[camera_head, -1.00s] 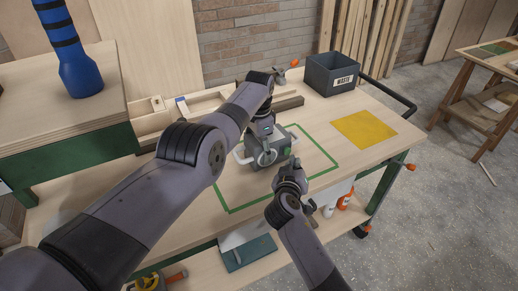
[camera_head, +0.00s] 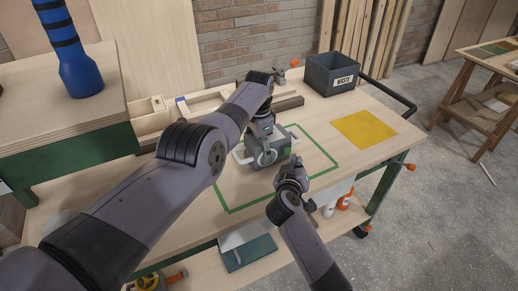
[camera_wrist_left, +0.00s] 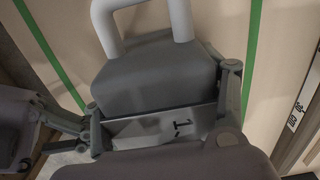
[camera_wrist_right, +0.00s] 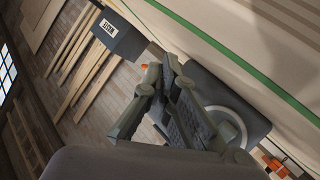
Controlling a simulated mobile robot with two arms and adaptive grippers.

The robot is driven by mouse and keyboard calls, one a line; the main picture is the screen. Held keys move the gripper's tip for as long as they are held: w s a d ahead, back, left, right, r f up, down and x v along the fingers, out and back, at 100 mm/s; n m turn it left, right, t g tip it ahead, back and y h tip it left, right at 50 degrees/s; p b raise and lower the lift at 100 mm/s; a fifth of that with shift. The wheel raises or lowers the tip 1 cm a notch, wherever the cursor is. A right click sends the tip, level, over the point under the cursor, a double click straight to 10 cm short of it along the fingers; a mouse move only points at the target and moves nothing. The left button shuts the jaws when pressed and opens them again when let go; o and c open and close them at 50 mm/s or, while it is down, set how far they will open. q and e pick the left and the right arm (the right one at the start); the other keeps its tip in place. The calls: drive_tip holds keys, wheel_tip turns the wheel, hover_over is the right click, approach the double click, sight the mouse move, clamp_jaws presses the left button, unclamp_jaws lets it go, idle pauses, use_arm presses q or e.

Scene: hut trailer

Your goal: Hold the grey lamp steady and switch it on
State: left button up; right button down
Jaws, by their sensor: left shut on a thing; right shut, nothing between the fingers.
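The grey lamp (camera_head: 282,150) stands on the workbench inside a green taped outline. It is a boxy body with pale handles. My left gripper (camera_head: 264,135) reaches it from above and is shut on it; the left wrist view shows the lamp body (camera_wrist_left: 155,75) between the fingers and a pale handle (camera_wrist_left: 145,22) beyond. My right gripper (camera_head: 292,163) is shut and empty close to the lamp's near right side. In the right wrist view the closed fingers (camera_wrist_right: 172,75) lie beside the lamp body (camera_wrist_right: 228,95); I cannot tell whether they touch. The switch is not clearly visible.
A dark waste bin (camera_head: 333,74) stands at the back right of the bench. A yellow square (camera_head: 364,130) lies right of the outline. Wooden pieces and a tray (camera_head: 155,122) are behind the lamp. A blue ribbed object (camera_head: 78,70) stands on the left.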

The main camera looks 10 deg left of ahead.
drive_tip(key=shift+w+a+r, duration=0.2)
drive_tip(key=shift+a+r, duration=0.1)
drive_tip(key=shift+a, duration=0.2)
drive_tip(key=shift+w+a+r, duration=0.15)
drive_tip(key=shift+a+r, duration=0.1)
drive_tip(key=shift+a, duration=0.2)
drive_tip(key=shift+s, duration=0.15)
drive_tip(key=shift+s+a, duration=0.3)
drive_tip(key=shift+s, duration=0.45)
drive_tip(key=shift+s+a+r, duration=0.1)
drive_tip(key=shift+s+a, duration=0.1)
drive_tip(key=shift+s, duration=0.25)
drive_tip(key=shift+s+d, duration=1.35)
drive_tip(key=shift+s, duration=0.2)
drive_tip(key=shift+s+d+r, duration=0.1)
drive_tip(key=shift+s+d, duration=0.5)
drive_tip(key=shift+d, duration=0.2)
